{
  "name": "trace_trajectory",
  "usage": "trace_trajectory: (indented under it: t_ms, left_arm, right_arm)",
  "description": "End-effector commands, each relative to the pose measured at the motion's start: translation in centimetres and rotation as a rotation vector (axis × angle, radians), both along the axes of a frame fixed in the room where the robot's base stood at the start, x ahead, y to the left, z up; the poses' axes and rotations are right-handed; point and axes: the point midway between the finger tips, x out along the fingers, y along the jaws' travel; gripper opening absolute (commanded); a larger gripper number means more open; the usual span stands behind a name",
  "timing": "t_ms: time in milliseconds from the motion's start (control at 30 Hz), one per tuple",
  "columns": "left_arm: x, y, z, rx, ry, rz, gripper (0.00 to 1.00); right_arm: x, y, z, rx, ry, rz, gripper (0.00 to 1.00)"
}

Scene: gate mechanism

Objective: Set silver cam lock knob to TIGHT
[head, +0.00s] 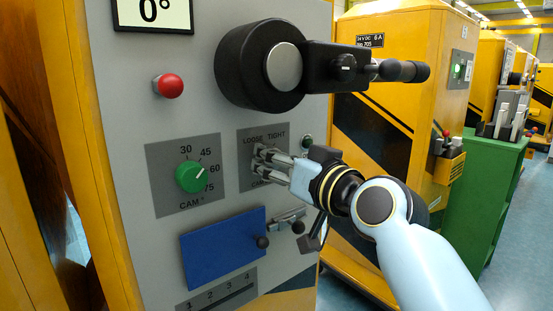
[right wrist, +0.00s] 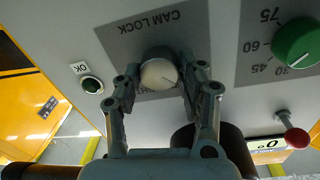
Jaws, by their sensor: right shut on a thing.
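The silver cam lock knob (right wrist: 157,73) sits on a dark grey plate marked CAM LOCK, which appears upside down in the right wrist view. My right gripper (right wrist: 161,80) has one finger on each side of the knob and is shut on it. In the head view the right gripper (head: 262,158) reaches the plate (head: 247,140) marked LOOSE and TIGHT from the right, and its fingers hide most of the knob. I cannot tell which word the knob points at. My left gripper is not in view.
A black hub with a handle (head: 250,68) juts out overhead. A blue panel (head: 222,247) lies below. A small green OK light (right wrist: 92,86) is beside the plate.

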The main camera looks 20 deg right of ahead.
Motion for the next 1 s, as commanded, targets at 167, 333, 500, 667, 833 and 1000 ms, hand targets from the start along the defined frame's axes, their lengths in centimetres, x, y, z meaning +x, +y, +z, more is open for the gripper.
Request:
trace_trajectory:
  t_ms: [167,333,500,667,833,1000]
  left_arm:
    - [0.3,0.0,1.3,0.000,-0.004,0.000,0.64]
    - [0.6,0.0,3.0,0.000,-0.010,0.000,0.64]
    - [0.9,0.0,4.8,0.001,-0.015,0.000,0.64]
    - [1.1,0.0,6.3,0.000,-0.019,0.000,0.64]
    - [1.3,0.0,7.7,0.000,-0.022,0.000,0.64]
    - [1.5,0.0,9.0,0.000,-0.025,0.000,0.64]
  right_arm:
    - [0.0,0.0,0.3,0.073,0.029,0.000,0.08]
    - [0.0,0.0,0.4,0.193,0.073,0.000,0.08]
    - [0.0,-0.1,0.5,0.343,0.127,0.000,0.08]
    - [0.0,-0.1,0.4,0.486,0.181,0.000,0.08]
    - [0.0,-0.2,0.3,0.639,0.235,-0.001,0.08]
    - [0.0,-0.2,0.3,0.792,0.289,-0.001,0.08]
